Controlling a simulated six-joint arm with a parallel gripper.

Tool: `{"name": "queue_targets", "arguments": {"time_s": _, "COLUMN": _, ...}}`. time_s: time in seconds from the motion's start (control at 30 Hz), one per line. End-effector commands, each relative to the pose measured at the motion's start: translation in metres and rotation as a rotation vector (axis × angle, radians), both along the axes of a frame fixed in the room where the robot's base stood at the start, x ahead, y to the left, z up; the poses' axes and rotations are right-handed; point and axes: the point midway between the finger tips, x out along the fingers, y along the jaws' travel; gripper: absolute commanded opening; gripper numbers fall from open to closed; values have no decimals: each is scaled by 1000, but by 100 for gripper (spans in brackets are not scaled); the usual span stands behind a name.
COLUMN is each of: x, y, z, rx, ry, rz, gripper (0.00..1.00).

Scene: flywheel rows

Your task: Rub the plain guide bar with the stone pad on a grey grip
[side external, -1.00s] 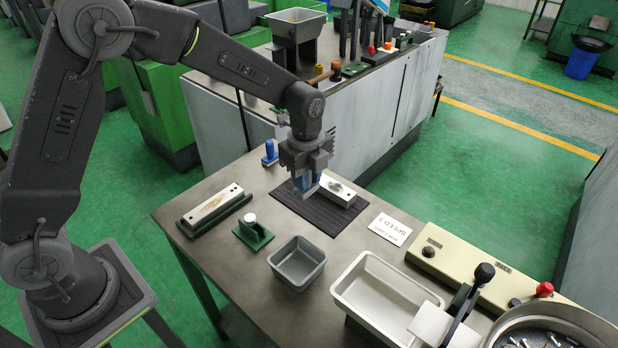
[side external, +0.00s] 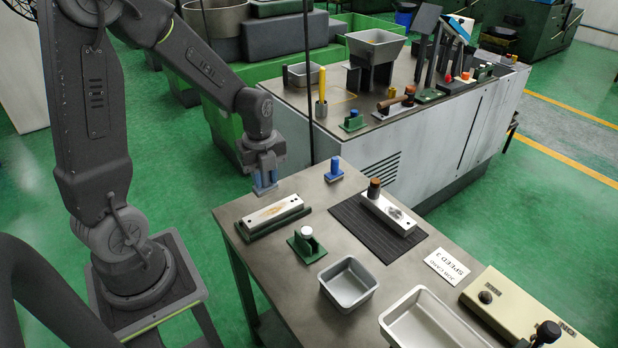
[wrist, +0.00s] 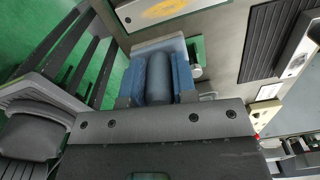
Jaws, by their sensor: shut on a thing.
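My gripper (side external: 265,187) is at the table's far left edge, beside the end of one guide bar. In the wrist view its blue fingers are shut on a grey cylindrical grip (wrist: 158,77) with a pale pad block (wrist: 148,47) at its end. One guide bar (side external: 273,213), with a yellow-brown patch, lies on a green base; it also shows in the wrist view (wrist: 170,10). The other bar (side external: 402,219), with a dark grey smudge, lies on the black mat (side external: 352,215). The held pad is apart from both bars; the side view barely shows it.
A brown-topped piece (side external: 374,188) stands at the far end of the mat's bar. A blue-handled piece (side external: 334,170) stands behind. A green holder with a white knob (side external: 306,245), a grey bin (side external: 348,284) and a pale tray (side external: 432,322) are nearer.

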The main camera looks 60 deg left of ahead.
Motion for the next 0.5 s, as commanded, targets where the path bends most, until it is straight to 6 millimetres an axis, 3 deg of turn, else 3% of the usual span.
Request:
{"name": "queue_targets", "arguments": {"time_s": 0.17, "x": -21, "y": 11, "z": -2, "rx": 1, "ry": -1, "rz": 1, "gripper": 7}}
{"name": "queue_targets", "arguments": {"time_s": 0.5, "x": -23, "y": 11, "z": -23, "rx": -2, "ry": 2, "rz": -1, "gripper": 7}}
